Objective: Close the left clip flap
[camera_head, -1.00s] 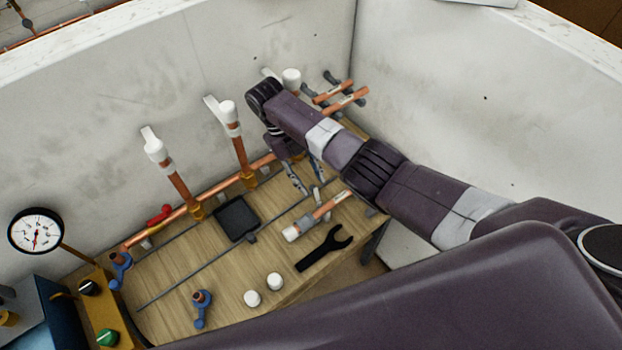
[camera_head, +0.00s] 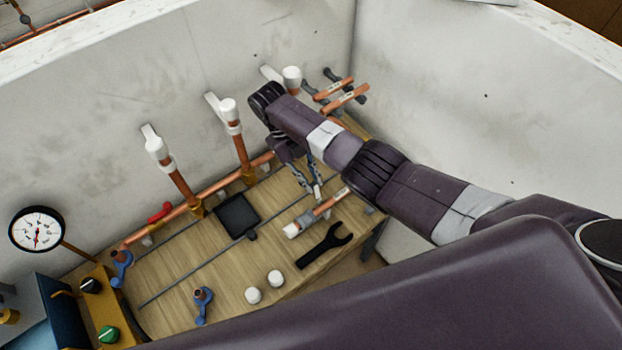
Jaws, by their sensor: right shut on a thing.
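Upright copper pipes stand along the back wall with white clips at their upper ends. The left clip (camera_head: 156,146) is on the leftmost pipe; whether its flap is open or shut is too small to tell. Another white clip (camera_head: 230,110) is on the middle pipe and a third (camera_head: 291,76) is at the right, close to my arm. My right gripper (camera_head: 314,184) points down over the bench, well right of the left clip. Its fingers are close together on a small pale piece (camera_head: 318,192) beside a short copper pipe. My left gripper is not in view.
The wooden bench (camera_head: 190,262) carries a black wrench (camera_head: 323,246), a dark square pad (camera_head: 237,215), two white caps (camera_head: 264,288) and blue-handled valves (camera_head: 203,305). A gauge (camera_head: 37,229) stands at the left. White walls close in the back and right.

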